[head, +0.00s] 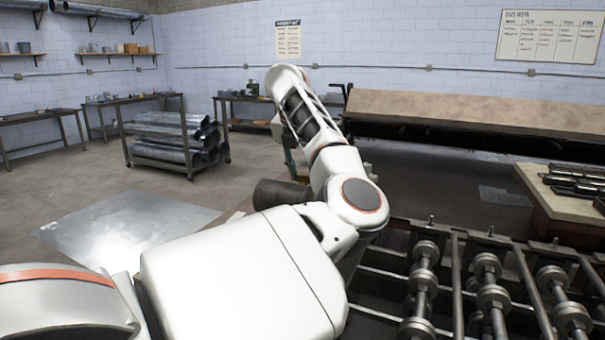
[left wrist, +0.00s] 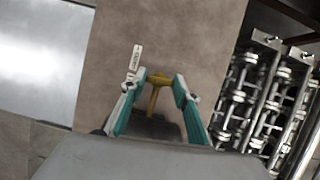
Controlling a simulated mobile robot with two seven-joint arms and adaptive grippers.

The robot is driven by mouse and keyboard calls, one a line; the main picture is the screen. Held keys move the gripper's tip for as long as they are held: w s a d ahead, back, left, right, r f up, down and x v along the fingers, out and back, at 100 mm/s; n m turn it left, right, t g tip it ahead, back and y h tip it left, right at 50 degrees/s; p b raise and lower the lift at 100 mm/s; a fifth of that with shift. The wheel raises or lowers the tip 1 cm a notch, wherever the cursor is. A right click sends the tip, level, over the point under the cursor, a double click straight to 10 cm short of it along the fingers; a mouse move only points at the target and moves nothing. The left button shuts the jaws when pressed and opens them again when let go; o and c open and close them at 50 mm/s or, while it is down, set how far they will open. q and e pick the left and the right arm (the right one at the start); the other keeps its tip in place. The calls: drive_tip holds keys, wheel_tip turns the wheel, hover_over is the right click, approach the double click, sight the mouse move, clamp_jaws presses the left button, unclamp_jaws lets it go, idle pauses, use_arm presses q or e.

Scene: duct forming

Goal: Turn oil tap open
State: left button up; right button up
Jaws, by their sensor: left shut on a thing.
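The oil tap (left wrist: 155,95) shows in the left wrist view as a small yellow T-shaped handle between the fingers. A white tag with dark print hangs just left of it. My left gripper (left wrist: 160,82) has teal fingers on both sides of the handle and is shut on it. In the head view my left arm reaches forward and bends over at the top; its gripper is mostly hidden behind the forearm, and the tap cannot be made out there. My right gripper is in neither view.
A roll-forming machine (head: 421,290) with several steel rollers stands at the lower right; its rollers also show in the wrist view (left wrist: 238,98). A metal sheet (head: 125,228) lies on the floor at left. A cart (head: 172,160) holds ducts. Open floor lies between.

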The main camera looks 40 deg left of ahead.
use_arm(q)
drive_tip(key=n+y, duration=0.1)
drive_tip(key=n, duration=0.3)
drive_tip(key=shift+w+d+g+b, duration=0.1)
drive_tip(key=shift+d+g+b, duration=0.05)
drive_tip(key=shift+g+b, duration=0.25)
drive_tip(key=n, duration=0.2)
drive_tip(key=n+g+y+p, duration=0.1)
drive_tip(key=n, duration=0.1)
drive_tip(key=shift+w+r+n+g, duration=0.1)
drive_tip(key=shift+n+g, duration=0.2)
drive_tip(key=n, duration=0.2)
drive_tip(key=n+g, duration=0.1)
drive_tip(key=n, duration=0.1)
drive_tip(key=shift+w+n+g+y, duration=0.1)
drive_tip(key=shift+n+g+y, duration=0.2)
drive_tip(key=shift+y, duration=0.1)
drive_tip(key=shift+w+n+g, duration=0.1)
drive_tip(key=shift+n+g, duration=0.6)
drive_tip(key=shift+n, duration=1.2)
drive_tip(key=o, duration=1.1)
